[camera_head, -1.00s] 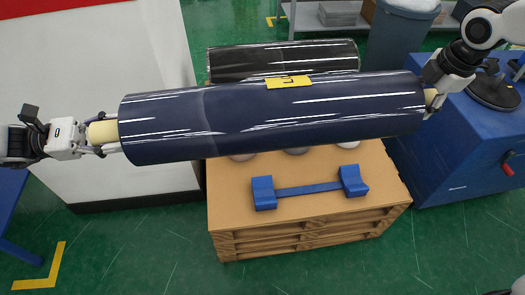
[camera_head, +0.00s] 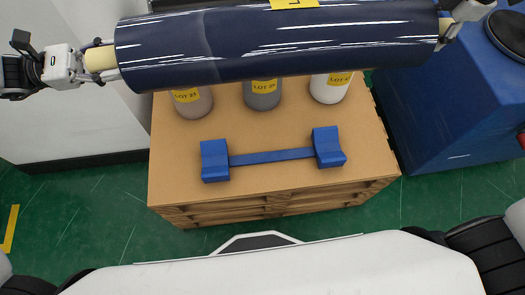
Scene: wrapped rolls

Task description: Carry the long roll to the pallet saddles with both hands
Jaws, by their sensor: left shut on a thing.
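The long roll (camera_head: 280,50) is wrapped in glossy dark blue film with a yellow label on top. It is held up nearly level across the top of the view, its right end slightly higher in the picture. My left gripper (camera_head: 96,62) is shut on the pale core at its left end. My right gripper (camera_head: 447,24) is at the core at its right end, shut on it and partly cut off by the top edge. Two blue saddles, left (camera_head: 214,160) and right (camera_head: 328,147), joined by a blue bar, sit empty on the wooden pallet (camera_head: 180,185), apart from the roll.
Behind the saddles stand three labelled containers: brownish (camera_head: 192,107), grey (camera_head: 262,98) and white (camera_head: 328,92), partly hidden by the roll. A blue cabinet (camera_head: 430,125) stands right of the pallet, a white panel (camera_head: 70,125) left. My white base is close in front. Green floor shows between.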

